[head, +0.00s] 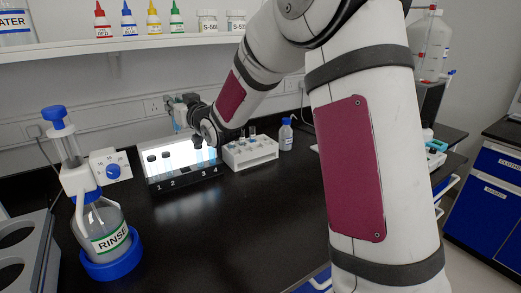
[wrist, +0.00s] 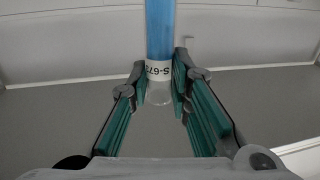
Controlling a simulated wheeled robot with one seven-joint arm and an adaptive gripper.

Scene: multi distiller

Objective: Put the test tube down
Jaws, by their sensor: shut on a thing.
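In the wrist view a test tube (wrist: 160,30) with blue contents and a white label reading "S-67" and a partly hidden character stands between the green-padded fingers of my gripper (wrist: 159,72). The gripper is shut on it near its label. In the head view my gripper (head: 183,112) is small and partly hidden by my arm, above the right half of a lit stand (head: 180,181) marked 1 to 4.
A white rack (head: 250,155) with several vials stands right of the lit stand, with a small bottle (head: 286,134) beside it. A RINSE bottle (head: 105,235) in a blue base stands front left. The black bench (head: 235,225) is clear in front. A shelf (head: 130,42) holds bottles above.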

